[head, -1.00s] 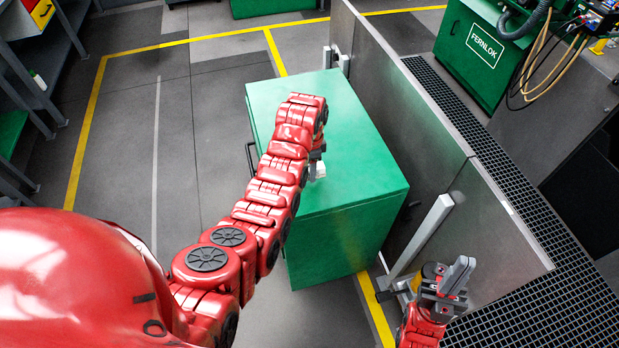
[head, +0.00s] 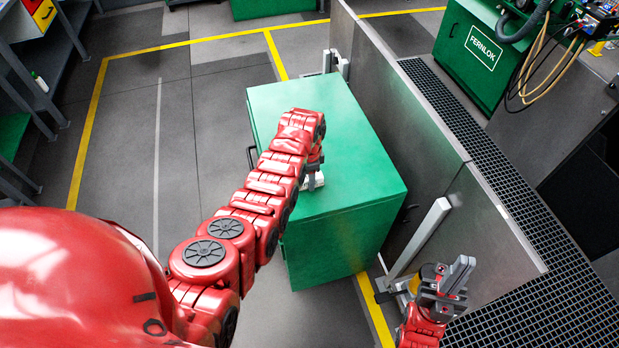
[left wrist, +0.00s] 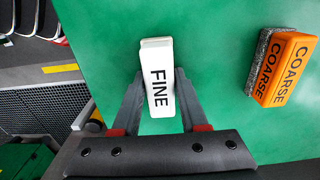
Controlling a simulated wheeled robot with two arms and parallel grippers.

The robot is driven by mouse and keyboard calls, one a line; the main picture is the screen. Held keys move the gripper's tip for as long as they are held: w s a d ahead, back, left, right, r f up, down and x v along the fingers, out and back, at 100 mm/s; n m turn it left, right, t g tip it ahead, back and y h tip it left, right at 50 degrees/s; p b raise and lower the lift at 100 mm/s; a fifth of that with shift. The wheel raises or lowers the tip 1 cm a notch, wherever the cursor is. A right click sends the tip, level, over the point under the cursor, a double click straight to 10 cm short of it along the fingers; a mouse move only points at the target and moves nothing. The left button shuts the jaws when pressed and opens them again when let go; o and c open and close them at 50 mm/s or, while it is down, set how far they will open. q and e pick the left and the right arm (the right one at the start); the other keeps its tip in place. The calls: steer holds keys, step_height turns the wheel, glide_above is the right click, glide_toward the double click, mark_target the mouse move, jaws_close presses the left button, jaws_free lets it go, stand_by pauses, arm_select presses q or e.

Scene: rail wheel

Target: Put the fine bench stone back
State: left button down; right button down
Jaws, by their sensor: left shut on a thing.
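The fine bench stone (left wrist: 157,80) is a white block marked FINE. In the left wrist view it sits between the two fingers of my left gripper (left wrist: 160,102), which is shut on it. In the head view the stone (head: 317,181) shows as a small white patch beside my left gripper (head: 314,172), over the front part of the green cabinet top (head: 360,160). I cannot tell whether the stone touches the top. My right gripper (head: 458,275) is apart from the cabinet at the lower right, its fingers pointing up; their gap is not clear.
An orange and grey block marked COARSE (left wrist: 282,68) lies on the green top, to the right of the fine stone in the left wrist view. A grey panel wall (head: 440,160) stands right of the cabinet. Open floor (head: 170,150) lies to its left.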

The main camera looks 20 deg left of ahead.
arm_select(q)
steer(key=shift+c, duration=2.2)
jaws_free()
steer(key=shift+r, duration=0.15)
